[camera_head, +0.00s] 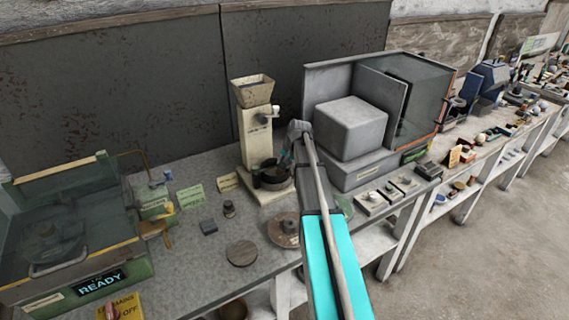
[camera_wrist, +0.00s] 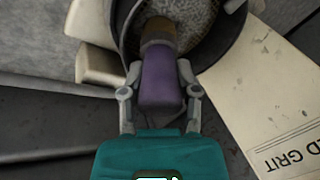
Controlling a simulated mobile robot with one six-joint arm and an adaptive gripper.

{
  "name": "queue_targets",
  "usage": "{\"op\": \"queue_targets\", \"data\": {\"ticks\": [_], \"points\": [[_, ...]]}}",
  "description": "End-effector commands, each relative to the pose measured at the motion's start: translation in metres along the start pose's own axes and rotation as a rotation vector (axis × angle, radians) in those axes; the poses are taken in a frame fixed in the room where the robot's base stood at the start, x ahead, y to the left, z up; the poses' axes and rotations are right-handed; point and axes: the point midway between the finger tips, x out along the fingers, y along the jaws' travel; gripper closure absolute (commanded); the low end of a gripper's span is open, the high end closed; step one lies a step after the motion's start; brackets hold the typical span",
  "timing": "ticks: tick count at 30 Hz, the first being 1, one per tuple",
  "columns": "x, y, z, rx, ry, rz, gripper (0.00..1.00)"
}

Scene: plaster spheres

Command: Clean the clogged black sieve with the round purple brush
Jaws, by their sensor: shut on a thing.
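The round purple brush (camera_wrist: 163,82) is between the two fingers of my gripper (camera_wrist: 160,75) in the wrist view. In the head view my gripper (camera_head: 286,157) is at the black sieve (camera_head: 272,180), which sits low at the front of a cream machine with a hopper (camera_head: 255,135). The brush is too small to make out there.
A grey boxy machine (camera_head: 350,125) stands close right of my arm. Round discs (camera_head: 241,253) and small weights lie on the bench. A green-framed tank with a READY display (camera_head: 101,284) is at left.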

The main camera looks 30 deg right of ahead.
Motion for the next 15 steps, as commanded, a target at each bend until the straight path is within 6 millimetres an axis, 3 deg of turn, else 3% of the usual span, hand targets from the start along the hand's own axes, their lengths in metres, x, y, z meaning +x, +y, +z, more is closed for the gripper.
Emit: {"op": "queue_targets", "data": {"ticks": [4,15], "points": [[-0.001,0.007,-0.005,0.0,0.013,0.015,1.0],[-0.001,-0.003,0.006,0.0,0.011,0.015,1.0]]}}
